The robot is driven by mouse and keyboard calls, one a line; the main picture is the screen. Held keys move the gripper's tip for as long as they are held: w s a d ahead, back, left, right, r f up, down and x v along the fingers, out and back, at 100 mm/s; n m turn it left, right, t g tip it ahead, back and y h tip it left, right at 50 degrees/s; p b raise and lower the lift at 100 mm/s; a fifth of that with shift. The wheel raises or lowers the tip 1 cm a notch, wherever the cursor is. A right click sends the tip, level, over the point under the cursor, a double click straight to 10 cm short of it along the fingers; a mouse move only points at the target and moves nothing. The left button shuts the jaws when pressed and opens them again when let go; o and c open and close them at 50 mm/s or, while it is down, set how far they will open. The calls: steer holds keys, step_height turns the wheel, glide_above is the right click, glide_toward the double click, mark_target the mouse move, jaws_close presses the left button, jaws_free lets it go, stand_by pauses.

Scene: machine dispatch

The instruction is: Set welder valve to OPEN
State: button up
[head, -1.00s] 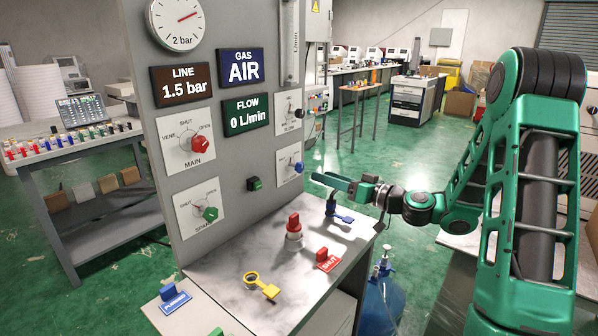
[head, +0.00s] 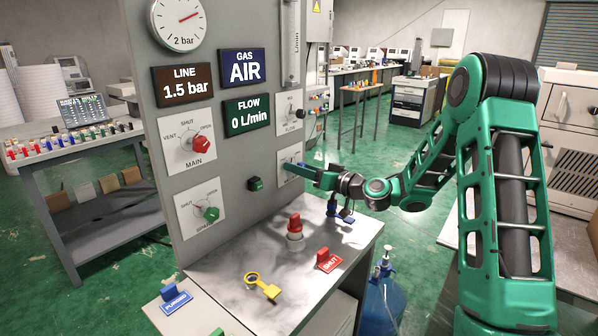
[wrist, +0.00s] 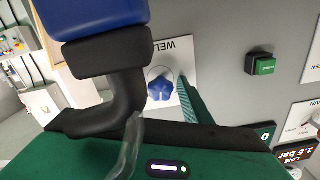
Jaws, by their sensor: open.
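The welder valve is a blue star-shaped knob (wrist: 160,88) on a white plate with partly visible lettering "WEL" in the wrist view. In the wrist view one green finger (wrist: 187,98) lies beside the knob on the right. I cannot tell whether it touches.
A green button (head: 255,184) is left of the valve. MAIN (head: 200,144) and SPARE (head: 210,213) knobs sit further left. The bench below holds a red-capped fitting (head: 294,226), red tag (head: 329,260), yellow tag (head: 264,287) and blue tag (head: 341,218).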

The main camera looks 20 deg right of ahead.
steer(key=c, duration=1.1)
steer(key=shift+o, duration=0.2)
steer(key=shift+m, duration=0.3)
steer(key=m, duration=0.2)
steer(key=shift+d+m, duration=0.1)
steer(key=shift+m, duration=2.1)
